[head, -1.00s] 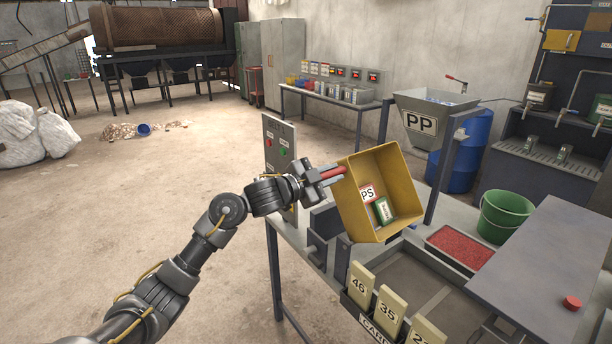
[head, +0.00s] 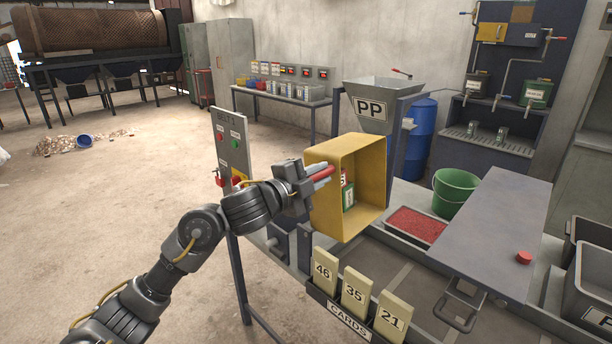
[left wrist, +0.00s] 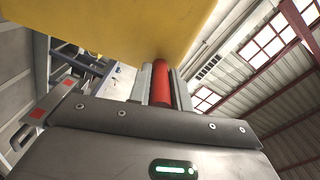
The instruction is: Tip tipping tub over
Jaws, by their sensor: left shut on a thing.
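The yellow tipping tub (head: 323,213) is held up over the left part of the workbench, tilted on its side with its open face toward the right and toward me. Inside it, a white and red labelled piece (head: 343,180) and a green piece (head: 349,197) are partly hidden by its wall. My left gripper (head: 319,176) is shut on the tub's red handle (head: 321,174). In the left wrist view the red handle (left wrist: 160,84) lies between the fingers, with the yellow tub (left wrist: 115,25) above. My right gripper is not in view.
A grey PP hopper (head: 370,105) stands behind the tub. A red-filled tray (head: 415,226), a green bucket (head: 455,190) and a grey raised plate (head: 490,235) lie to the right. Number cards (head: 356,290) stand in front, and a switch panel (head: 231,150) stands at left.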

